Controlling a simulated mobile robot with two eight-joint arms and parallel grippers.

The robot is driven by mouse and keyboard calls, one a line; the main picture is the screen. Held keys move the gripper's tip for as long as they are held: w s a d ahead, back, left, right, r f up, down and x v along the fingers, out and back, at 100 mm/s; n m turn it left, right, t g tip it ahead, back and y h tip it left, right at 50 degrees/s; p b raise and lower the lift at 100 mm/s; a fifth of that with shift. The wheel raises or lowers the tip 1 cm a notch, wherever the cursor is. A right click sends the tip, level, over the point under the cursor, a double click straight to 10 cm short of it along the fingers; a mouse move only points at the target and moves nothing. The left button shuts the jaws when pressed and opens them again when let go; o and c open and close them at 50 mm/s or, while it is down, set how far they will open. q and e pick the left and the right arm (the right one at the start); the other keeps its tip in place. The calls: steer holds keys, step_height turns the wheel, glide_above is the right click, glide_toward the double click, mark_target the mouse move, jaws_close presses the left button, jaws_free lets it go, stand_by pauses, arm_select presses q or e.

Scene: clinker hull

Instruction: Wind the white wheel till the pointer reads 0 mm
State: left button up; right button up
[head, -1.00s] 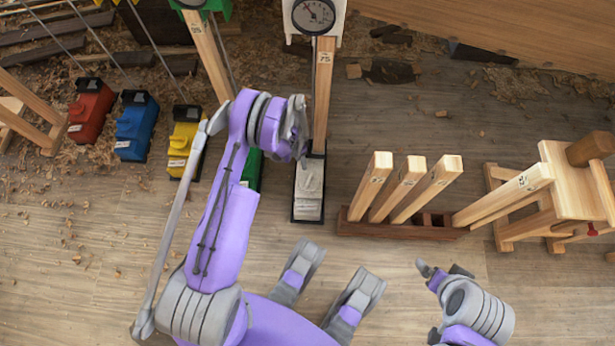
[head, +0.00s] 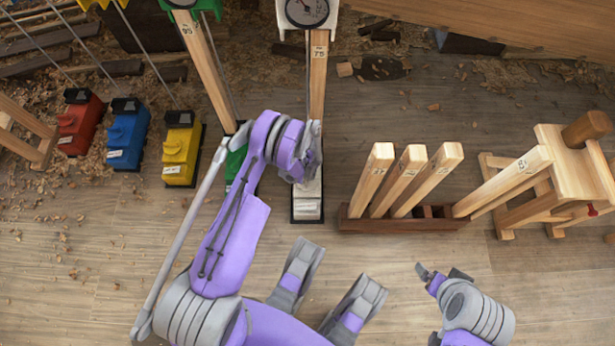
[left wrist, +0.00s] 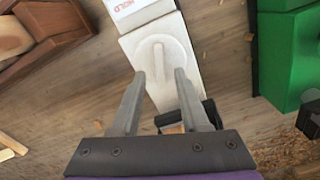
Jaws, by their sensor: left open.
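The white winder box (head: 307,206) stands on the floor at the foot of a wooden post, partly hidden behind my left arm in the head view. In the left wrist view, its white wheel (left wrist: 157,58) is a pale round disc with a raised bar across it. My left gripper (left wrist: 160,76) is open, its fingertips either side of the bar's near end; whether they touch it I cannot tell. My right gripper (head: 441,272) is low at right, away from the wheel.
Green (head: 236,160), yellow (head: 181,150), blue (head: 128,135) and red (head: 80,122) winder boxes stand to the left. A brown rack (head: 400,226) with wooden posts stands right of the white box, near a wooden bench (head: 570,160).

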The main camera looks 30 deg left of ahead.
arm_select(q)
steer(key=shift+f, duration=1.3)
jaws_close()
